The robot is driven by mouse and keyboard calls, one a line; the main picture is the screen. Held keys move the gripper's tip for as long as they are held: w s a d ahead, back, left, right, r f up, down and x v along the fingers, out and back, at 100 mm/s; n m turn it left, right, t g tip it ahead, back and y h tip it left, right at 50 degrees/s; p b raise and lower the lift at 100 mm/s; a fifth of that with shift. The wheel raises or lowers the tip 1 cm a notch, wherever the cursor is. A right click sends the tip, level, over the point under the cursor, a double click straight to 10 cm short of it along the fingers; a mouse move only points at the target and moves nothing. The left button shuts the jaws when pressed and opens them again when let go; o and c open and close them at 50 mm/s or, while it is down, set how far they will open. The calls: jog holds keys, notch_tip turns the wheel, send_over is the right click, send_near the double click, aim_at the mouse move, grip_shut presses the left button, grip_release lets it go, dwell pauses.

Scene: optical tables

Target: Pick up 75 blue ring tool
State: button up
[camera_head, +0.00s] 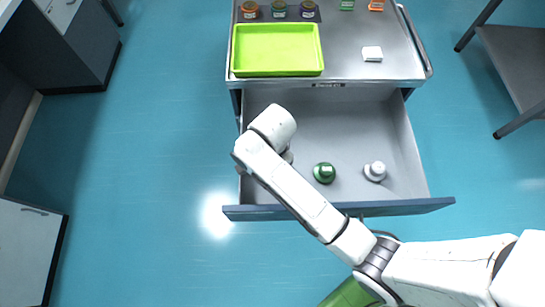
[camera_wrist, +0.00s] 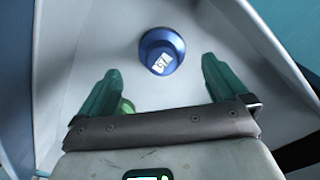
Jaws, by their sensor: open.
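The blue ring tool (camera_wrist: 162,50) sits on the light drawer floor in the wrist view, its white label appearing to read 75. My gripper (camera_wrist: 161,68) is open, with its green fingers apart and empty. The tool lies beyond the fingertips, roughly centred between them. In the head view my white arm reaches over the left part of the open drawer (camera_head: 325,115) and hides the blue tool and my fingers.
A green tool (camera_head: 324,173) and a white tool (camera_head: 375,171) stand in the drawer, right of my arm. The drawer walls surround them. Above is a metal tabletop (camera_head: 350,65) with a green tray (camera_head: 276,71) and a white block (camera_head: 372,53).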

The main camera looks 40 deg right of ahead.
jog(key=shift+w+d+f, duration=0.1)
jog(key=shift+w+f, duration=0.05)
jog(key=shift+f, duration=2.65)
jog(key=c, duration=1.2)
